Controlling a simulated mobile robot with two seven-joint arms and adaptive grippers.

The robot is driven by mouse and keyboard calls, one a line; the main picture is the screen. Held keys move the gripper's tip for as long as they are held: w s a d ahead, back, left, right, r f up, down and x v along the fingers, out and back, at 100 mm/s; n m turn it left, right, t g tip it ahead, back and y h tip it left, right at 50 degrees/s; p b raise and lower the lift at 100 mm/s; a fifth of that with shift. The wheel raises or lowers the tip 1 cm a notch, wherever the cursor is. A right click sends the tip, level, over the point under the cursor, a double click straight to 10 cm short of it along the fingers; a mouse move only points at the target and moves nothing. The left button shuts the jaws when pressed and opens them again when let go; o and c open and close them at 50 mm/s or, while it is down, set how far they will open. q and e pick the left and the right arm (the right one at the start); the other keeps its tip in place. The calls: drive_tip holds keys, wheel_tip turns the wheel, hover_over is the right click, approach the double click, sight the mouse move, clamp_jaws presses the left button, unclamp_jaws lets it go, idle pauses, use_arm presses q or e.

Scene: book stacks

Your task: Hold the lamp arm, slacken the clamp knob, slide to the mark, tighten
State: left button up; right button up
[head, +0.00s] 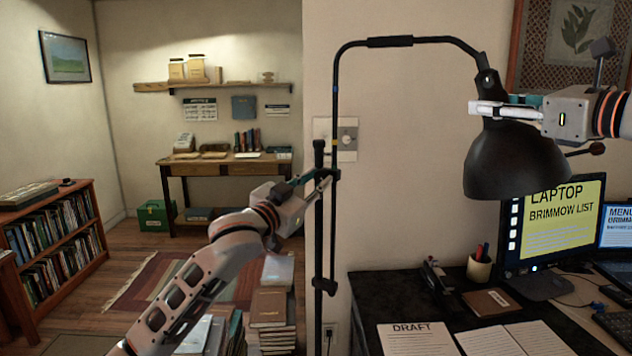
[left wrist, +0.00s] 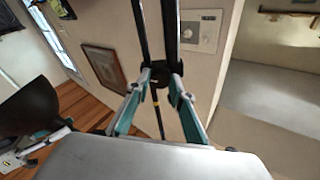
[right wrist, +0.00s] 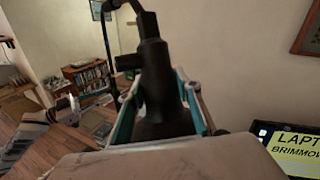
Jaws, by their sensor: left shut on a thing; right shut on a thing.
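A black lamp has two slim upright poles (head: 333,110), a bent top arm (head: 390,42) and a domed shade (head: 515,160). My left gripper (head: 326,177) is shut at the joint between the poles. In the left wrist view its fingertips close on the dark clamp knob (left wrist: 160,72); the fingers partly hide it. A small yellow band (head: 334,142) shows on the pole just above that gripper. My right gripper (head: 482,108) is shut on the neck of the lamp head, above the shade. The right wrist view shows the dark neck (right wrist: 153,75) between its fingers.
A dark desk (head: 375,288) below the shade holds a monitor (head: 550,225), a pen cup (head: 480,267), papers and a notebook. Book stacks (head: 270,305) stand beside the pole, under my left arm. A wall plate (head: 348,140) is behind the pole. A bookcase (head: 60,240) stands at far left.

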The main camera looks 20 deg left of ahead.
use_arm(q)
drive_tip(key=m, duration=0.4)
drive_tip(key=shift+a+g+h, duration=0.1)
drive_tip(key=shift+g+h, duration=0.2)
use_arm(e)
drive_tip(key=shift+d+r, duration=0.1)
drive_tip(key=shift+r, duration=0.1)
use_arm(q)
drive_tip(key=shift+m+g+h, duration=0.4)
drive_tip(key=shift+m, duration=1.7)
drive_tip(key=o, duration=1.1)
drive_tip(key=v, duration=1.2)
